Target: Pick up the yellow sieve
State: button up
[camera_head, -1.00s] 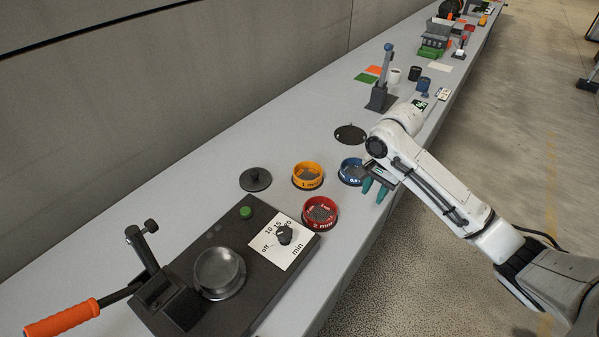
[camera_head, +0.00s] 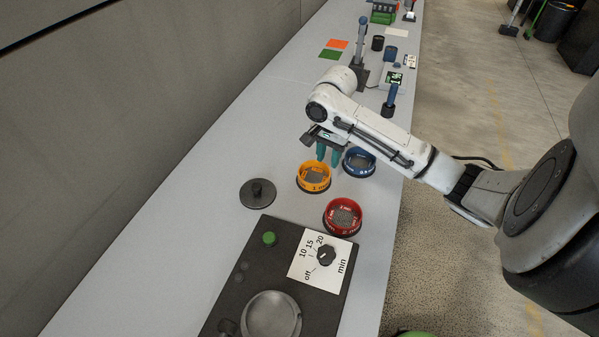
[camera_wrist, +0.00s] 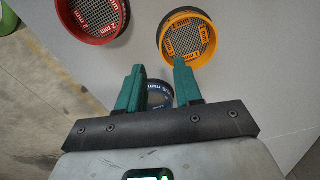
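The yellow sieve (camera_head: 313,178), a round ring with a mesh floor, stands on the grey bench in the head view. In the wrist view the yellow sieve (camera_wrist: 189,38) lies at the top, just beyond the right fingertip. My gripper (camera_head: 328,152) has green fingers and hangs behind and slightly right of the yellow sieve, between it and the blue sieve. In the wrist view my gripper (camera_wrist: 160,72) has its fingers spread with nothing between them but a view of the bench and the blue sieve.
The red sieve (camera_head: 343,216) stands in front and to the right of the yellow one. The blue sieve (camera_head: 359,162) is close to its right. A dark lid (camera_head: 258,193) lies to the left. A shaker base with a dial (camera_head: 326,255) is nearer. Bare bench lies left.

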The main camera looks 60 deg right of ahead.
aim_at(314, 177)
notch_tip(314, 177, down, 5)
jog(key=shift+w+f, duration=0.1)
jog(key=shift+w, duration=0.05)
jog(key=shift+s+d+f+p, duration=0.1)
jog(key=shift+f+p, duration=0.15)
jog(key=shift+f, duration=1.1)
jog(key=shift+s+d+f+p, duration=0.1)
jog(key=shift+f+p, duration=0.15)
jog(key=shift+f, duration=1.1)
grip_shut()
jog(key=shift+a, duration=0.1)
